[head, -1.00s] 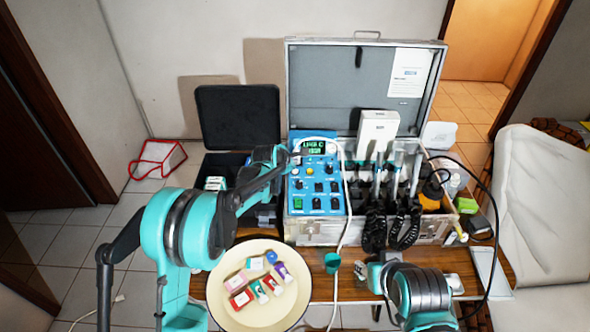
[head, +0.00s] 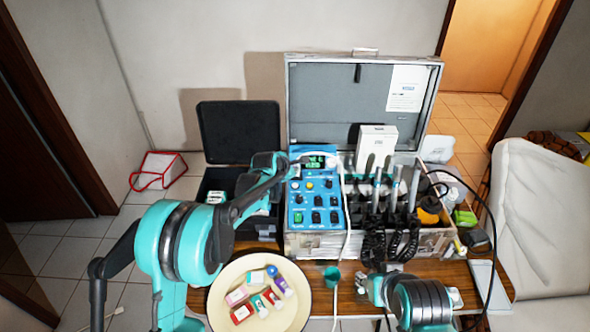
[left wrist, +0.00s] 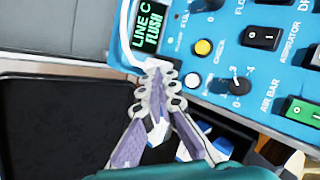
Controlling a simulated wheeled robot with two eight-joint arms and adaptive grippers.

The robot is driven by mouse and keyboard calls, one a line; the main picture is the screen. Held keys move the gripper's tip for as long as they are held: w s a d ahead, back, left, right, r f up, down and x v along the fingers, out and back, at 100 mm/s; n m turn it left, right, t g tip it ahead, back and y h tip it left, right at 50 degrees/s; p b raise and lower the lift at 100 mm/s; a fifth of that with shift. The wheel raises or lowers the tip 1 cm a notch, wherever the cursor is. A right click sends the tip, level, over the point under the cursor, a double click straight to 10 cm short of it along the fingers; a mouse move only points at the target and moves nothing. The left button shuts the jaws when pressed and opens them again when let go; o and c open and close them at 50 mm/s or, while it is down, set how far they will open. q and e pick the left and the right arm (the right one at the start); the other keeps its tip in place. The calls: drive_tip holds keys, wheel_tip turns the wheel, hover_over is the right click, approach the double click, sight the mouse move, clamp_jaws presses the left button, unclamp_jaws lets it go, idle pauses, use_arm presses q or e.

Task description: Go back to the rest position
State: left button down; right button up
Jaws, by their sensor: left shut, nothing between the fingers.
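My left gripper (head: 301,160) is at the upper left of the blue control unit (head: 316,205), close to its display. In the left wrist view the gripper (left wrist: 155,75) is shut and empty, its fingertips over the panel's edge below the display (left wrist: 150,30), which reads "LINE C FLUSH". I cannot tell whether the fingertips touch the panel. A yellow button (left wrist: 203,47) and a black dial are to the right of the fingers. My right arm (head: 420,300) is low at the right of the head view; its fingers are not clear.
An open metal case (head: 330,100) stands behind the unit, with dental handpieces (head: 395,190) to its right. A black box with its lid (head: 240,132) raised is behind my left arm. A cream bowl (head: 222,305) of small packs and a green cup (head: 332,274) are in front.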

use_arm(q)
drive_tip(key=s+a+r+m+y, duration=0.1)
drive_tip(key=s+a+r+m, duration=0.25)
drive_tip(key=s, duration=0.35)
drive_tip(key=s+a+r+m, duration=0.3)
drive_tip(key=s+a+m, duration=0.1)
drive_tip(key=s, duration=0.4)
drive_tip(key=s+a+r+m+y, duration=0.1)
drive_tip(key=s+a+r+m, duration=0.25)
drive_tip(key=s, duration=0.35)
drive_tip(key=s+a+f+m, duration=0.2)
drive_tip(key=s+m, duration=0.1)
drive_tip(key=s, duration=0.4)
drive_tip(key=s+a+f+m+g+y+b, duration=0.1)
drive_tip(key=s+a+f+m, duration=0.1)
drive_tip(key=s+m, duration=0.2)
drive_tip(key=s+a+f+m, duration=0.2)
drive_tip(key=s+m, duration=0.2)
drive_tip(key=s, duration=0.6)
drive_tip(key=shift+s+a+g+y+b, duration=0.2)
drive_tip(key=shift+s+g+y+b, duration=0.1)
drive_tip(key=shift+g+y, duration=0.1)
